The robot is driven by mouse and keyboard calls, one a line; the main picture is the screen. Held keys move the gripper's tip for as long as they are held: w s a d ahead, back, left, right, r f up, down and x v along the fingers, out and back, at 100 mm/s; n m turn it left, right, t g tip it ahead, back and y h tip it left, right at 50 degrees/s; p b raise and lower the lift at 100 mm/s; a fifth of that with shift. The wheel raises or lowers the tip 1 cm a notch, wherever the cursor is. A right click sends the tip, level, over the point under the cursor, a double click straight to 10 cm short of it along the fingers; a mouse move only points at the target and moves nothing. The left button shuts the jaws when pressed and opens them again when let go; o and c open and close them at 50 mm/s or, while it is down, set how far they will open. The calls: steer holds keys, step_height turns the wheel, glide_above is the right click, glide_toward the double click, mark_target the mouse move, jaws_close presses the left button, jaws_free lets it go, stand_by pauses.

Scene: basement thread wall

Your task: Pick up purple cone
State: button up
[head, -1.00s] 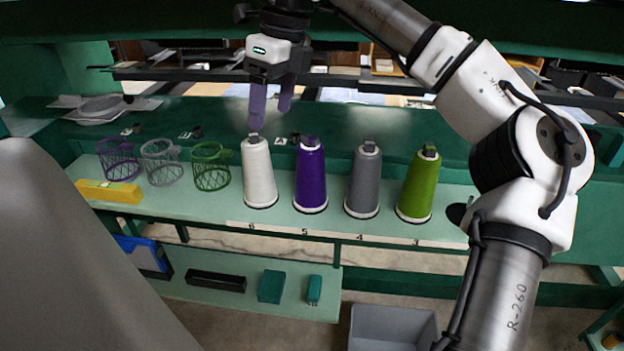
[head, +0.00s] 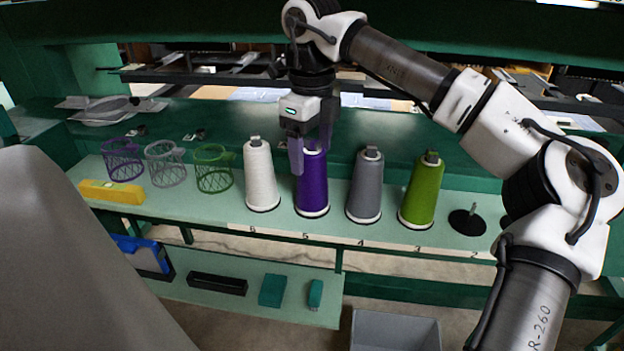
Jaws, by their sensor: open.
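The purple cone (head: 312,190) stands upright on the pale green shelf (head: 285,227), above the label 5, between the white cone (head: 261,180) and the grey cone (head: 365,187). My gripper (head: 310,158) points down at the top of the purple cone, its fingers open. One finger overlaps the cone's upper left side and the other shows at its upper right. The cone's tip is partly hidden by the gripper. I cannot tell whether the fingers touch the cone.
A green cone (head: 421,191) and an empty black peg base (head: 467,222) stand to the right. Purple, grey and green wire baskets (head: 213,168) and a yellow block (head: 112,192) are at the left. A lower shelf holds small boxes. A grey bin (head: 395,331) is on the floor.

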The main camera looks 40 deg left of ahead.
mark_target(312, 165)
steer(key=shift+f, duration=1.8)
steer(key=shift+d, duration=0.1)
steer(key=c, duration=1.2)
steer(key=shift+r, duration=0.1)
steer(key=shift+c, duration=0.2)
